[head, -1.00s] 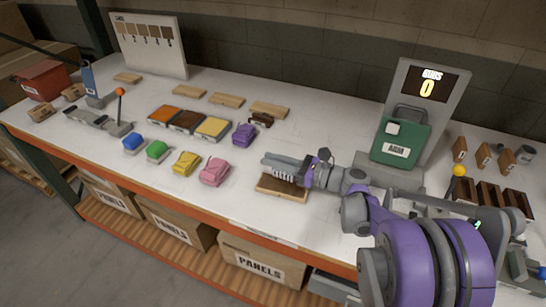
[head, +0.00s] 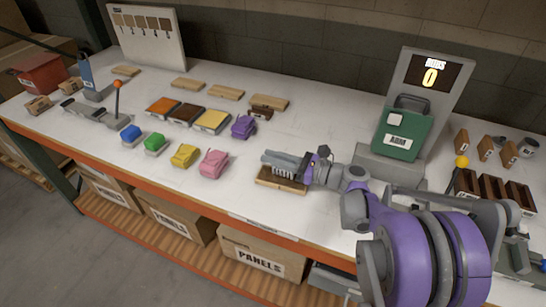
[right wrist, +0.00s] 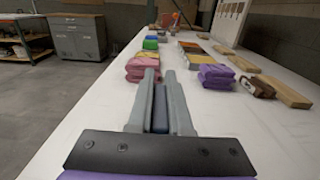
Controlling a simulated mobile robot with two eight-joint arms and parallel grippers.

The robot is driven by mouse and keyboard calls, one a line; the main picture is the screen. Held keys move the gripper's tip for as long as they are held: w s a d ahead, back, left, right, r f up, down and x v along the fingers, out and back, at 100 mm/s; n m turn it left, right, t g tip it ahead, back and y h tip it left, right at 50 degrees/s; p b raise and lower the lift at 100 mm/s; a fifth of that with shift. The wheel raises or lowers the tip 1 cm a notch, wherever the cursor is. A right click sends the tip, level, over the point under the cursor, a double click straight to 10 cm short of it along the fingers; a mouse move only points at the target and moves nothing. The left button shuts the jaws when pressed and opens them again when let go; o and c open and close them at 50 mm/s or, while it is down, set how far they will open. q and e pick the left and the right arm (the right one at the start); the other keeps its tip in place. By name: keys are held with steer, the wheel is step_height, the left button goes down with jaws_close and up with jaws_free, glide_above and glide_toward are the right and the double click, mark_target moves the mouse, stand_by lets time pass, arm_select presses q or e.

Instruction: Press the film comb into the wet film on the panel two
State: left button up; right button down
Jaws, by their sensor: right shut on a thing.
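In the head view my right gripper (head: 285,161) is shut on the film comb (head: 284,172), whose pale teeth show below the fingers. The comb is over a wooden panel (head: 281,184) near the table's front edge. The teeth look at or very close to the panel's top face; I cannot tell whether they touch. In the right wrist view the gripper (right wrist: 160,75) points along the table, with a dark grey piece (right wrist: 160,110) between its fingers. The panel is hidden there. My left gripper is not in view.
Behind are coloured panels (head: 211,121) and plain boards (head: 227,93). A green device (head: 403,136) with a display stands right. Table between is clear.

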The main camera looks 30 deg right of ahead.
steer(key=shift+f+b, duration=0.45)
steer(key=shift+f, duration=0.1)
stand_by(1.4)
steer(key=shift+r+p, duration=2.45)
steer(key=shift+r, duration=1.1)
steer(key=shift+f, duration=0.1)
